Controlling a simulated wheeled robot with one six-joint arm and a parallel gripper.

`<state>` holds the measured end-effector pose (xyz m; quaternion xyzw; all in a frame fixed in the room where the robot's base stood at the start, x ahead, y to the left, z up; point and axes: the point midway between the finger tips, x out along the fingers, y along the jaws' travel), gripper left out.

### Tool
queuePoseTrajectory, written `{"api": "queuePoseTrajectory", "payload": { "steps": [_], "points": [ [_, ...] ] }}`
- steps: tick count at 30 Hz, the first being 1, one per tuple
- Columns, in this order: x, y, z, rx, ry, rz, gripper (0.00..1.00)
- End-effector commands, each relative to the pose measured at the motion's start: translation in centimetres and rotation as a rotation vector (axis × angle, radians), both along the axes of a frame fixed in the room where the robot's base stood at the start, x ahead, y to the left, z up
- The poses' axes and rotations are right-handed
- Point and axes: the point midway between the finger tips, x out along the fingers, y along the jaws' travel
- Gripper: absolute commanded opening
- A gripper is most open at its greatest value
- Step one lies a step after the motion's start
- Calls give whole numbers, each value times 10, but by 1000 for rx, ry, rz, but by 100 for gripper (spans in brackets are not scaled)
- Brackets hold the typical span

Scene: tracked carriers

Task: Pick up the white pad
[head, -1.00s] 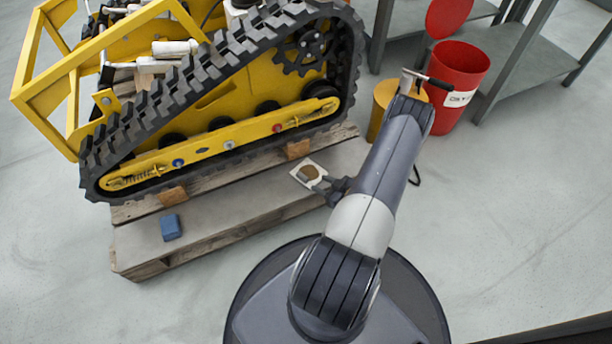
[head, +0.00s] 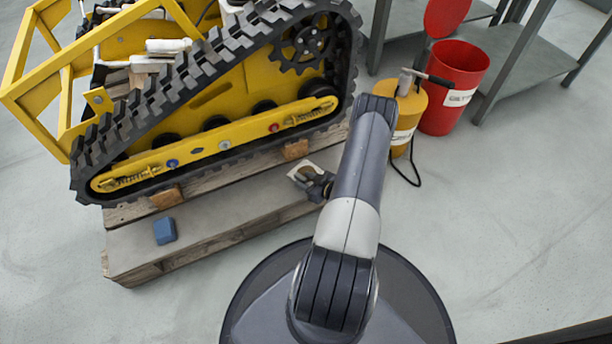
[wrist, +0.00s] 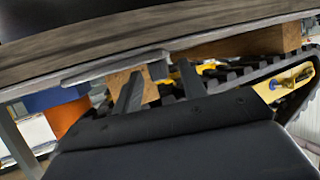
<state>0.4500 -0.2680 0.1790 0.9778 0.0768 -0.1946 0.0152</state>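The white pad (head: 306,164) lies on the right part of the wooden pallet's deck, beside the tracked carrier (head: 215,125). It has a brown patch in the middle, now partly covered by my gripper. My gripper (head: 310,180) is at the pad's near right side in the head view. A thin pale grey edge (wrist: 110,69) by the fingers is probably the pad seen edge-on. I cannot tell whether the fingers touch it.
The pallet (head: 215,213) carries the carrier on wooden blocks (head: 295,149). A blue block (head: 164,231) lies on the deck to the left. A yellow canister (head: 408,115) with a hose and a red bin (head: 455,85) stand behind my arm. Grey shelving (head: 530,65) is at back right.

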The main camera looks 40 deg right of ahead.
Motion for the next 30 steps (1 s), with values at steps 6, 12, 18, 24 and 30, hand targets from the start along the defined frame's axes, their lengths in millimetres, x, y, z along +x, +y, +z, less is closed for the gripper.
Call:
{"api": "queuePoseTrajectory", "payload": {
  "steps": [6,12,18,24,30],
  "points": [
    [0,0,0,0,0,0,21],
    [0,0,0,0,0,0,5],
    [0,0,0,0,0,0,0],
    [0,0,4,-1,0,0,0],
    [0,-1,39,-2,-1,0,0]
  ]
}}
